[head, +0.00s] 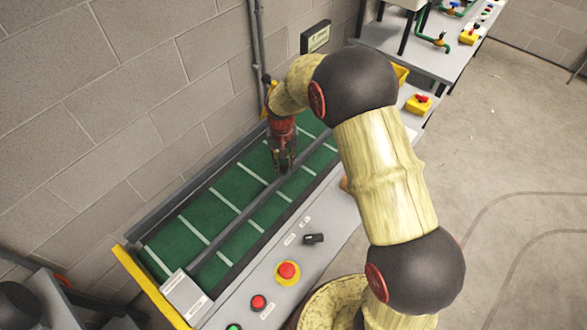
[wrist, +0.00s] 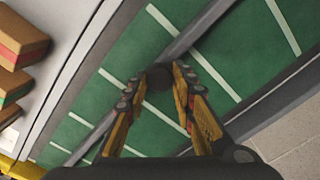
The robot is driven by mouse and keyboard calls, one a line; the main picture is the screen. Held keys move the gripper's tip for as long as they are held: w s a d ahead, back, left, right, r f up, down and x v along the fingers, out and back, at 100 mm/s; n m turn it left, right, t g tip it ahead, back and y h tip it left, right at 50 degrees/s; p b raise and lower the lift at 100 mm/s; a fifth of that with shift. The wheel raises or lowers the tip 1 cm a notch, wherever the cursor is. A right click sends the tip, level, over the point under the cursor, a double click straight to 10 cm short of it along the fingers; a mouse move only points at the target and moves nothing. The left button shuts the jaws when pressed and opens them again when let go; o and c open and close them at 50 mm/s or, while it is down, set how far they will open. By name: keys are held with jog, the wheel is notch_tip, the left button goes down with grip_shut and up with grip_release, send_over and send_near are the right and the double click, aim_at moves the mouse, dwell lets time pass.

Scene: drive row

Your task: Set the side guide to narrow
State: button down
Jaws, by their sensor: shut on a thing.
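The side guide (head: 245,213) is a long grey bar running lengthwise over the green conveyor belt (head: 196,215). It also shows in the wrist view (wrist: 205,30), crossing the belt diagonally. A dark round knob (wrist: 159,77) sits at the bar, between my fingertips. My gripper (head: 284,163) is over the belt at the guide, pointing down. In the wrist view my gripper (wrist: 159,82) is shut on the knob, with a finger on either side. In the head view the knob is hidden by the fingers. A small light plate (head: 185,294) is at the belt's near end; its markings are too small to read.
A control panel with a red stop button (head: 288,271) and a black switch (head: 313,239) runs along the belt's right side. A block wall (head: 120,100) stands close on the left. Brown boxes (wrist: 20,40) lie beside the belt in the wrist view. Open floor (head: 510,220) is at right.

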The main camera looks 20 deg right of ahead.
jog(key=shift+w+a+r, duration=0.1)
jog(key=shift+w+r, duration=0.05)
jog(key=shift+w, duration=0.1)
jog(key=c, duration=1.7)
grip_release()
jog(key=shift+a, duration=0.1)
jog(key=shift+o, duration=1.2)
notch_tip(320, 180, up, 12)
jog(key=s+d+r+t, duration=0.2)
jog(key=s+r, duration=0.4)
jog(key=s, duration=0.4)
jog(key=s+d+r+n+t, duration=0.1)
jog(key=s+d+r, duration=0.1)
jog(key=s+r, duration=0.4)
jog(key=s+d+r+t, duration=0.2)
jog(key=s+r, duration=0.4)
jog(key=s, duration=0.8)
jog(key=shift+s+d+r+n+t, duration=0.15)
jog(key=shift+r+n+t, duration=0.15)
jog(key=shift+n, duration=0.1)
